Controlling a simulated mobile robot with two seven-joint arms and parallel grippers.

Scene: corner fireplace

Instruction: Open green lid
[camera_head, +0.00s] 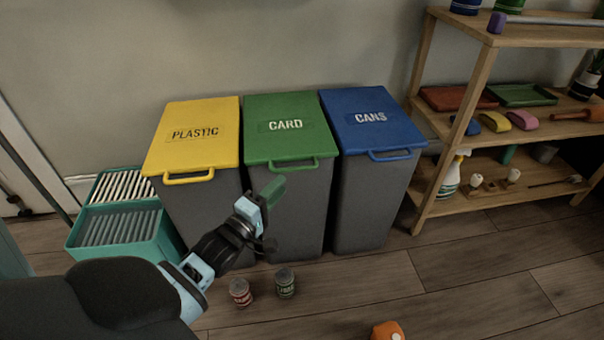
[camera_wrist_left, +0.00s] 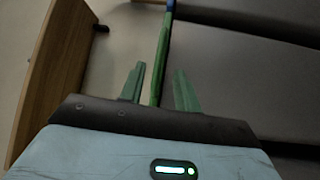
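The green lid (camera_head: 286,131) marked CARD lies closed on the middle grey bin (camera_head: 300,205). Its handle (camera_head: 297,163) sticks out at the front edge. My left gripper (camera_head: 273,190) is in front of this bin, just below and left of the handle in the head view. In the left wrist view, the two green fingers (camera_wrist_left: 160,88) are apart. The green lid's edge (camera_wrist_left: 163,52) shows as a thin strip running down between them. I cannot tell whether the fingers touch it. My right gripper is not in view.
The yellow-lidded bin (camera_head: 195,135) stands to the left and the blue-lidded bin (camera_head: 372,120) to the right. A teal crate (camera_head: 118,248) is at far left, a wooden shelf (camera_head: 485,55) at right. Two small cans (camera_head: 240,292) (camera_head: 286,283) and an orange object (camera_head: 388,330) are on the floor.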

